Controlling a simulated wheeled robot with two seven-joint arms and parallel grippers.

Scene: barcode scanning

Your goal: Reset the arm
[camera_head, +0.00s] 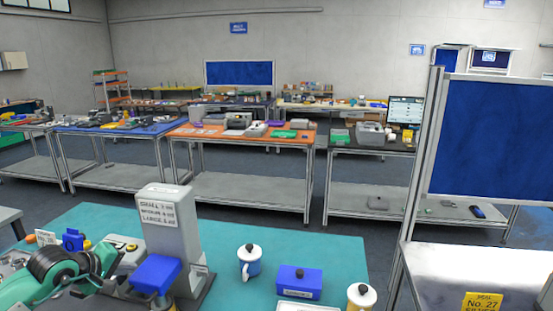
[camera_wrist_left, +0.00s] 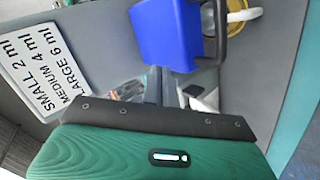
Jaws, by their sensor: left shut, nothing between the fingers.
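My left arm (camera_head: 70,278), green and black, comes in at the lower left of the head view. It stands beside a grey dispenser column (camera_head: 168,228) with a sign listing small, medium and large volumes. In the left wrist view, the shut, empty fingers of my left gripper (camera_wrist_left: 160,84) show beyond my green and dark housing. The dispenser's blue block (camera_wrist_left: 165,32) is close by at the top, and its white sign (camera_wrist_left: 62,70) is at the left. The blue block (camera_head: 156,273) also shows in the head view. My right gripper is not in view.
A blue partition panel (camera_head: 490,140) stands at the right. The table's back middle is clear.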

